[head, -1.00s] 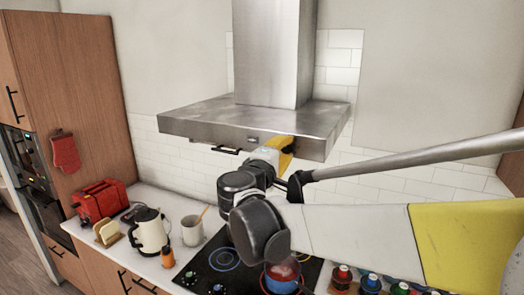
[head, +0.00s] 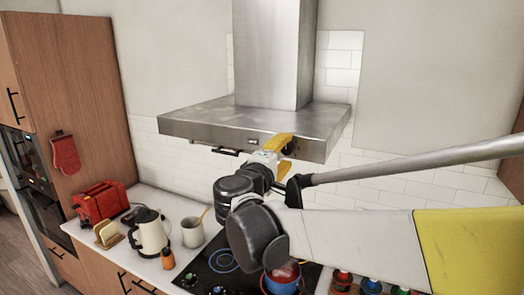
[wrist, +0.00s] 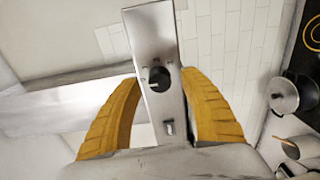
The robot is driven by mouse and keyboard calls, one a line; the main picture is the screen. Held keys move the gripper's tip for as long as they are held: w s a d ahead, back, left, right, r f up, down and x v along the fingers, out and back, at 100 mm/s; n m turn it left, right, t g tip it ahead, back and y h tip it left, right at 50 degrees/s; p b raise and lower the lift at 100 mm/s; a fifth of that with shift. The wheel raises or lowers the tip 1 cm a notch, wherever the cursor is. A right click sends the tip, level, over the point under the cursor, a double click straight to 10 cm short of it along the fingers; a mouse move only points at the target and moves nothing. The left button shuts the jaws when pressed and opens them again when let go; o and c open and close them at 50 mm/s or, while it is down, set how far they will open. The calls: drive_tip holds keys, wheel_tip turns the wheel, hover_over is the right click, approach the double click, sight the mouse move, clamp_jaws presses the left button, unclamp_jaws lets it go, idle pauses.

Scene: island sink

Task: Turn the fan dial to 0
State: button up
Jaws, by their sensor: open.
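The range hood (head: 185,124) is grey metal and hangs over the stove. Its front strip shows between my fingers in the wrist view, with the dark round fan dial (wrist: 160,78) on it. Small marks sit around the dial, too small to read, so I cannot tell its setting. A small switch (wrist: 168,128) is on the same strip. My gripper (wrist: 160,80) is open, one yellow finger on each side of the dial, with no clear contact. In the head view my gripper (head: 277,146) is at the hood's front edge.
A dark rail (head: 225,151) shows under the hood. The space in front of the hood's left part is clear.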

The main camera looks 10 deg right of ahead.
drive_tip(key=v, duration=1.1)
drive_tip(key=shift+d, duration=0.1)
drive_tip(key=s+d+f+m+g+y+b, duration=0.1)
drive_tip(key=s+d+f+g+b, duration=0.15)
drive_tip(key=f+b, duration=0.45)
drive_tip(key=s+d+f+m+g+y+b, duration=0.1)
drive_tip(key=s+d+f+m+b, duration=0.2)
drive_tip(key=f, duration=0.8)
drive_tip(key=s+d+f+g+y+b, duration=0.1)
drive_tip(key=s+d+f+g+b, duration=0.15)
drive_tip(key=d+f+b, duration=0.45)
drive_tip(key=s+a+f+m+y+b, duration=0.1)
drive_tip(key=s+f+b, duration=0.3)
drive_tip(key=f, duration=0.5)
drive_tip(key=s+a+f+m+g+y+b, duration=0.1)
drive_tip(key=s+a+f+m+y+b, duration=0.1)
drive_tip(key=f, duration=0.7)
drive_tip(key=s+a+f+m+y+b, duration=0.2)
drive_tip(key=s+f+m+y+b, duration=0.2)
drive_tip(key=s+f+b, duration=0.2)
wheel_tip(320, 180, down, 3)
drive_tip(key=shift+a+f+g+y+b, duration=0.1)
drive_tip(key=shift+a+g+y+b, duration=0.15)
drive_tip(key=shift+b, duration=0.75)
